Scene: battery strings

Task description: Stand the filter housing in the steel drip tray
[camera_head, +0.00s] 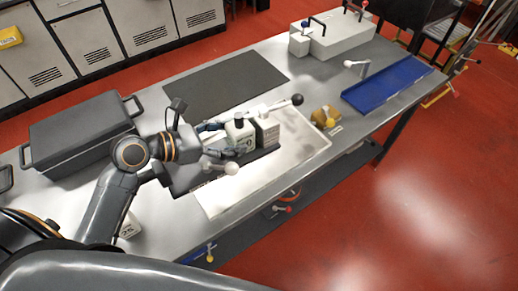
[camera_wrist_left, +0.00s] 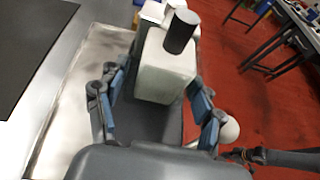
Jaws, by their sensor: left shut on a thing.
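The filter housing, seemingly the off-white block (camera_head: 239,134) with a dark cap, is between the fingers of my left gripper (camera_head: 226,138). In the left wrist view the pale block (camera_wrist_left: 165,72) with a black cylinder on top stands between the blue pads of my left gripper (camera_wrist_left: 158,105), which is shut on it. It looks roughly upright. Its underside is hidden, so I cannot tell what it rests on. The shiny steel drip tray (camera_head: 300,163) lies flat on the bench beneath and around this area. My right gripper is not in view.
A second pale block (camera_head: 266,130) stands right beside the held one. A dark flat base (camera_head: 190,176) lies beside a white-knobbed lever (camera_head: 231,168). A black case (camera_head: 80,135), dark mat (camera_head: 222,86), yellow block (camera_head: 325,116) and blue tray (camera_head: 388,84) surround them. The tray's front right is bare.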

